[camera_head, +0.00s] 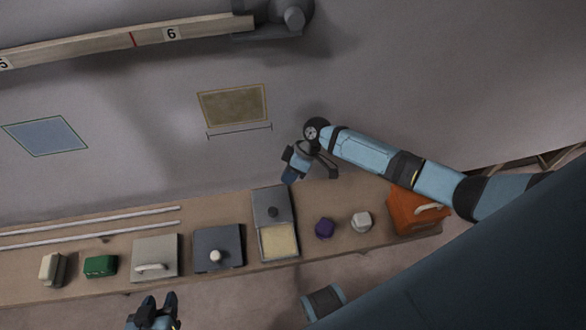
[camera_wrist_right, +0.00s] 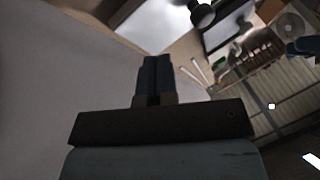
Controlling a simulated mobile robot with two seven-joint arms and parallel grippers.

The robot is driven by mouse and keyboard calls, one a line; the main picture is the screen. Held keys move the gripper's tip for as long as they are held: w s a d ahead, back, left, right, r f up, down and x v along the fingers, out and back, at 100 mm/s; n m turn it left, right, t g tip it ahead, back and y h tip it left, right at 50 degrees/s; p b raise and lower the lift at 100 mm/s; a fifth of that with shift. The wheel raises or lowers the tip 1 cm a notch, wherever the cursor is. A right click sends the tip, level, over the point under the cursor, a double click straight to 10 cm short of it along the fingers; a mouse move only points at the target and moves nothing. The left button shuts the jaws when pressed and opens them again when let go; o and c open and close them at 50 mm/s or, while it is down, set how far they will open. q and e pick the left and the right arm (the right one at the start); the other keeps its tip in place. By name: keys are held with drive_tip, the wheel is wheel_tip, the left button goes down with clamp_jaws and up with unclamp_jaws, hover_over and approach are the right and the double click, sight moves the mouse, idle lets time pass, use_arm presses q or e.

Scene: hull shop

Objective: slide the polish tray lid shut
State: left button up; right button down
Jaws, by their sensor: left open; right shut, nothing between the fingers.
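The polish tray (camera_head: 296,248) stands on the bench in the head view. Its grey lid (camera_head: 263,197), with a dark knob (camera_head: 272,212), covers the far part. The near part is open and shows a pale yellow surface. My right gripper (camera_head: 289,179) is shut and empty, just beyond the lid's far edge; I cannot tell whether it touches. Its closed blue fingers (camera_wrist_right: 155,75) show in the right wrist view. My left gripper (camera_head: 160,297) is open and empty at the bottom edge, in front of the bench and left of the tray.
Left of the tray are a dark box (camera_head: 205,258) with a pale knob, a grey box (camera_head: 168,246) with a handle and a green block (camera_head: 101,265). Right are a purple piece (camera_head: 324,228), a light piece (camera_head: 361,222) and an orange case (camera_head: 408,212). The wall rises behind the bench.

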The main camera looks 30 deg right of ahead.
sight(279, 205)
drive_tip(key=x, duration=0.4)
drive_tip(key=shift+s+a+f, duration=0.15)
drive_tip(key=shift+s+a, duration=0.4)
drive_tip(key=shift+s+a+f, duration=0.15)
drive_tip(key=shift+s+a, duration=0.4)
drive_tip(key=shift+s, duration=0.05)
drive_tip(key=shift+s+a, duration=0.2)
drive_tip(key=shift+s, duration=0.05)
drive_tip(key=shift+s+a+f, duration=0.1)
drive_tip(key=shift+p, duration=0.3)
